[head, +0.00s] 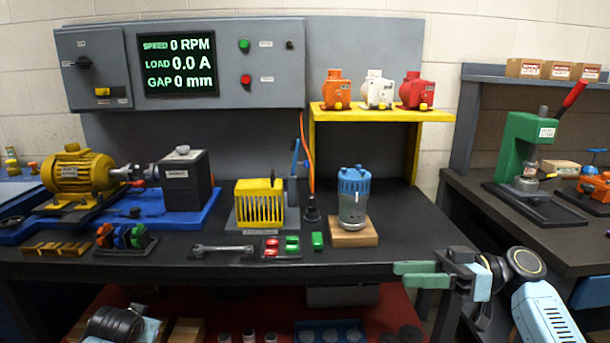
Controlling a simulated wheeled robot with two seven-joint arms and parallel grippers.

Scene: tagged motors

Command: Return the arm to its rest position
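My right gripper (399,274) shows at the lower right, in front of the bench's front edge, with its green fingers pointing left. The fingers lie close together in the picture, and I cannot tell whether there is a gap between them. Nothing shows between or hanging from them. My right arm (545,315) comes in from the lower right corner. My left gripper and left arm are out of view. A blue-topped motor (353,197) stands upright on a wooden block (352,238), up and left of the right gripper and apart from it.
The dark bench (200,266) holds a yellow slotted box (260,205), a wrench (222,250) and a yellow motor (78,173). Orange, white and red motors stand on a yellow shelf (382,115). A green press (524,150) stands on the right bench (580,235).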

